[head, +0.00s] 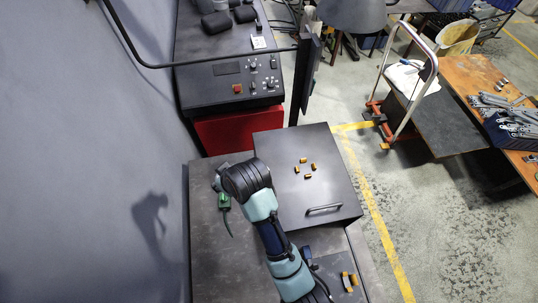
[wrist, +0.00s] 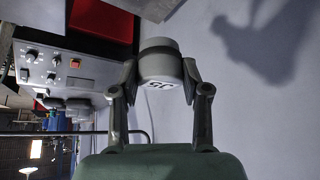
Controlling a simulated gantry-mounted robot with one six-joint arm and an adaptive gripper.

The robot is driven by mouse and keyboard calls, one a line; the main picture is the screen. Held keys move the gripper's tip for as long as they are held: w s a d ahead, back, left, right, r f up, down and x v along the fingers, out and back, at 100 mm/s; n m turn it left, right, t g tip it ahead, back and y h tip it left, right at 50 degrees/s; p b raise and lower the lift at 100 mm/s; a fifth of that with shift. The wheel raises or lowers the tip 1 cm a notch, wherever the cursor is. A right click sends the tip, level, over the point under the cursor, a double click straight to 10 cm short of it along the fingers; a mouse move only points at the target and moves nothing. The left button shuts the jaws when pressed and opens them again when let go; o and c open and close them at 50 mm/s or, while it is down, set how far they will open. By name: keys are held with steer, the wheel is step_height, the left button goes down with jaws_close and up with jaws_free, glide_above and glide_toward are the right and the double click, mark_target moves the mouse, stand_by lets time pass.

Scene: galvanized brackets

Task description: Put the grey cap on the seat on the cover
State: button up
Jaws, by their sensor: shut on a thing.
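A light grey round cap (wrist: 160,63) with dark markings on its near face is held between the two fingers of my gripper (wrist: 160,75) in the wrist view. The fingers press on its left and right sides. In the head view the cover (head: 335,190) is a flat dark plate with a handle (head: 323,209) near its front edge. Several small orange-brown blocks (head: 308,176) stand in a ring on it, around a bare spot that looks like the seat. My gripper is left of the cover, off it; the cap is not clearly visible there.
A dark bench (head: 207,255) lies below my arm. A second dark piece with orange-brown blocks (head: 347,282) is at the front right. A control panel (head: 235,85) stands behind, with a red front (head: 240,130). A wall is on the left.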

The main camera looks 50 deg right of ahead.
steer(key=s+d+r+b, duration=0.1)
steer(key=s+d, duration=0.2)
steer(key=d, duration=0.5)
steer(key=s+d+r+b, duration=0.1)
steer(key=s+d, duration=0.1)
steer(key=d, duration=0.7)
step_height(320, 180, up, 3)
steer(key=b, duration=0.1)
glide_above(301, 179)
steer(key=d, duration=0.5)
steer(key=f, duration=0.6)
steer(key=f+p, duration=0.1)
steer(key=f, duration=1.3)
steer(key=shift+w+a+f, duration=0.1)
steer(key=shift+w+a, duration=0.1)
steer(key=shift+w, duration=0.15)
steer(key=shift+f, duration=0.15)
steer(key=o, duration=1.2)
